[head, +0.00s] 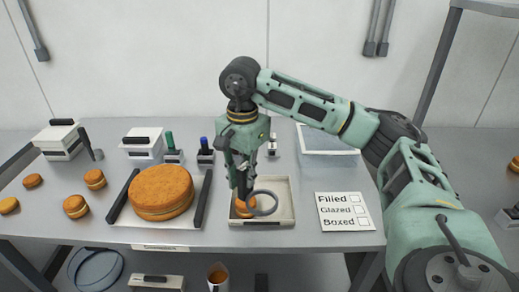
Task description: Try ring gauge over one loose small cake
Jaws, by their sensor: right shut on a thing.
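My right gripper (243,185) points down over the shallow tray (287,181) and is shut on the dark ring gauge (276,206). A small orange-brown cake (240,212) sits in the tray, partly hidden by the gripper and the ring. The ring overlaps the cake in the picture; I cannot tell if it is around it or above it. Loose small cakes stand on the left of the table: one (76,206), another (95,179), a third (33,181) and one at the left edge (9,205). My left gripper is not in view.
A large round cake (161,190) lies between two dark bars left of the tray. A card (340,211) reading Filled, Glazed, Boxed lies to the right. Green-topped (171,150) and blue-topped (205,150) stamps and a clear bin (325,142) stand behind.

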